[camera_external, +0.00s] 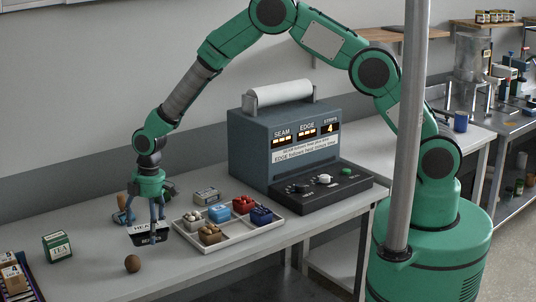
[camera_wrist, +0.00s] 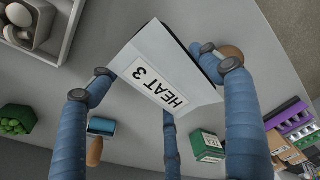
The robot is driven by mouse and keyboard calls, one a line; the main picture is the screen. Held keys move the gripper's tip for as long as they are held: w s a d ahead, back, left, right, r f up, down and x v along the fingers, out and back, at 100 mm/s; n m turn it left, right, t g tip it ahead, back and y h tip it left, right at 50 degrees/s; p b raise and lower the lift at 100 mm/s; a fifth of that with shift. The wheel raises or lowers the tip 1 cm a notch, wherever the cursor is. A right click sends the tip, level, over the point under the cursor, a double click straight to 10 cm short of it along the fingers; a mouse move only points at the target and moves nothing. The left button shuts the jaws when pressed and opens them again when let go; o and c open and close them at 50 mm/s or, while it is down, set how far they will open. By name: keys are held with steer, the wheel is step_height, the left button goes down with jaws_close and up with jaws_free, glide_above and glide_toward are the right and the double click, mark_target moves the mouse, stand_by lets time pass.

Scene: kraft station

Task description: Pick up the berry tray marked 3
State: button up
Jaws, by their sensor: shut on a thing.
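My gripper (camera_external: 150,222) is shut on a white folded card or sign (camera_external: 146,239) with a dark side. Its label reads "HEAT 3" in the wrist view (camera_wrist: 165,85), where blue fingers of my gripper (camera_wrist: 157,68) stand on both sides of it. I cannot tell whether the sign touches the table. A light sorting tray (camera_external: 200,243) right of my gripper holds several small berry trays: a blue one (camera_external: 219,214), a red one (camera_external: 243,205), a dark blue one (camera_external: 261,215) and a tan one (camera_external: 211,234). I can read no 3 on them.
A brown ball (camera_external: 132,263) lies in front of my gripper. A green tea box (camera_external: 57,247) stands left. A wooden-handled tool (camera_external: 122,211) lies behind my gripper. A blue-grey machine (camera_external: 300,145) stands beyond the sorting tray. The table's front middle is clear.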

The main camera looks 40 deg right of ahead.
steer(key=shift+s+d+r, duration=0.1)
steer(key=shift+s+d, duration=0.65)
steer(key=shift+s, duration=0.15)
